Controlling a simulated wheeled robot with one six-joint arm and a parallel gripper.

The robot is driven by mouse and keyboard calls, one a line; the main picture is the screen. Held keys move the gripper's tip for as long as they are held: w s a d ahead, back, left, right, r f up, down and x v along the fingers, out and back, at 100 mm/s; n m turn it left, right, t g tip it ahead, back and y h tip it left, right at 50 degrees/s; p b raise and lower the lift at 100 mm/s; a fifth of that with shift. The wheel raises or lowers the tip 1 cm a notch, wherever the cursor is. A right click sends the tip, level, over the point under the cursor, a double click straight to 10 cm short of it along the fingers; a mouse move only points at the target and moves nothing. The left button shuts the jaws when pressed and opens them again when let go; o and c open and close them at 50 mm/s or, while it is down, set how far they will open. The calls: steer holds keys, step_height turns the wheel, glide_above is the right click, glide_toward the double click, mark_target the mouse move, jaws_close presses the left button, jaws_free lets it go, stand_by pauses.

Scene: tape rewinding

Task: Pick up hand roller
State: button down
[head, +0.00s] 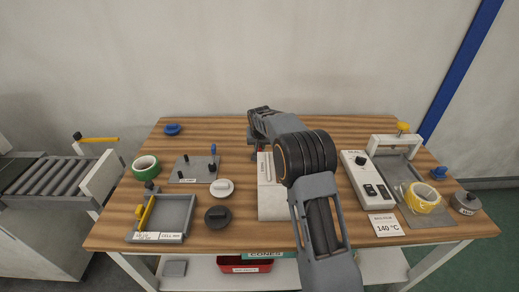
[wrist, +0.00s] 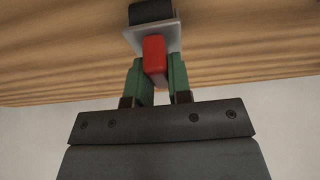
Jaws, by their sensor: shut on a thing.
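In the wrist view, the hand roller shows a red handle (wrist: 154,58), a pale bracket plate and a dark roller (wrist: 151,11) at the top edge. My gripper (wrist: 155,75) has its green fingers on both sides of the red handle, shut on it. The wooden table top fills the view behind the roller; I cannot tell whether the roller touches it.
On the wooden table (head: 330,130), a green tape roll (head: 146,167), a grey tray (head: 161,215) and a pegged plate (head: 195,169) are at left. A white switch box (head: 366,178) and a yellow tape roll (head: 423,197) are at right. The back edge is mostly clear.

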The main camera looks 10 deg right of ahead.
step_height(320, 180, up, 10)
steer(key=shift+r+p, duration=0.1)
steer(key=shift+p, duration=0.35)
stand_by(0.3)
